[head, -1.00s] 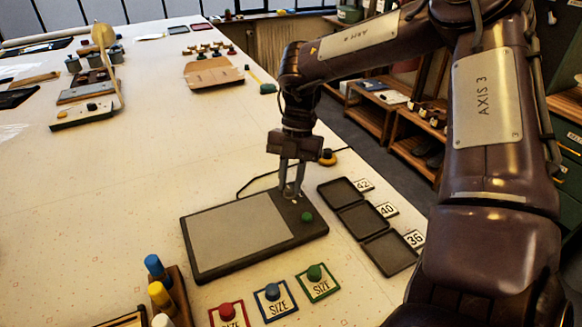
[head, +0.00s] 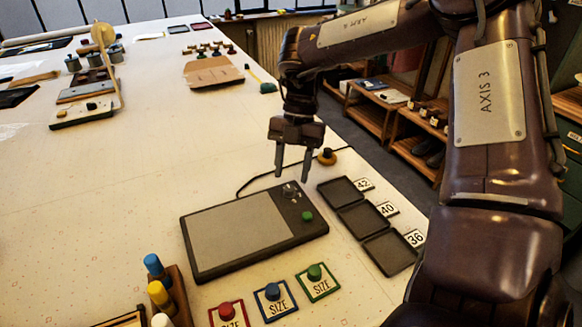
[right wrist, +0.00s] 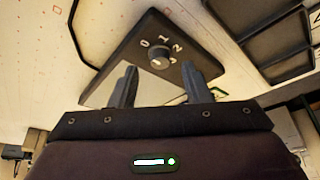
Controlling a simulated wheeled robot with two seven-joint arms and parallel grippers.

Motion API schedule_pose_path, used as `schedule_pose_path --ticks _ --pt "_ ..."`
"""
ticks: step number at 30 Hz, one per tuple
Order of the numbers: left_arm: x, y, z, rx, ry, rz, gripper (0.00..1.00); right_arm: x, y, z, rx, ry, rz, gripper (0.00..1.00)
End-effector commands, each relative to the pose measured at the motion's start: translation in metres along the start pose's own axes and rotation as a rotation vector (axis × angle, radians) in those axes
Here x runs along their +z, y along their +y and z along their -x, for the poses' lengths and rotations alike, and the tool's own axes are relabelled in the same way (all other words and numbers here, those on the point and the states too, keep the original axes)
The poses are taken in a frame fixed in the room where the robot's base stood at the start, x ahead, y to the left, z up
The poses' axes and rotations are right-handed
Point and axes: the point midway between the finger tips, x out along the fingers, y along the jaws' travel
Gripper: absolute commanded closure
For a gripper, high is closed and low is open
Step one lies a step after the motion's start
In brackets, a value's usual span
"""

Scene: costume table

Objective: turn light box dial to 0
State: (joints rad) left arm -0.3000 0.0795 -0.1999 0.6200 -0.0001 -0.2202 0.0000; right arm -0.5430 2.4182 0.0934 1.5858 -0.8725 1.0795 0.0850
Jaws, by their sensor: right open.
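The light box (head: 238,235) lies flat on the table, with a plain grey panel and a dark control strip on its right. Its dial (head: 290,190) is a small round knob at the strip's far end; a green button (head: 307,216) sits nearer me. In the right wrist view the dial (right wrist: 160,56) shows with the marks 0, 1 and 2 around it; I cannot tell which one it points to. My right gripper (head: 292,176) is open and empty just above the dial, fingers apart and clear of it. My left gripper is not in view.
Dark trays (head: 362,222) with tags 42, 40 and 36 lie right of the light box. Size cards with red, blue and green knobs (head: 272,291) lie in front. A rack of colored bottles (head: 160,294) stands front left.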

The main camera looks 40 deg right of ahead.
Motion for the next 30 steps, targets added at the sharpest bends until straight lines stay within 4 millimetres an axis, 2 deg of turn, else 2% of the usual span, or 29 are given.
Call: schedule_pose_path --ticks 1,6,10,30 --pt "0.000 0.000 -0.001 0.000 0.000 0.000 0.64 0.001 0.001 0.010 0.001 -0.006 -0.001 0.57" --pt "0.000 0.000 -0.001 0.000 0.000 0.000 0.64 0.001 0.001 0.037 -0.001 -0.004 -0.001 0.57" --pt "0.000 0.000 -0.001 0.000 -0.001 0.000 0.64 0.000 0.000 0.049 -0.001 -0.002 0.001 0.57" --pt "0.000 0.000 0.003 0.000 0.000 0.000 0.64 -0.001 0.000 0.055 0.000 0.000 0.000 0.57"
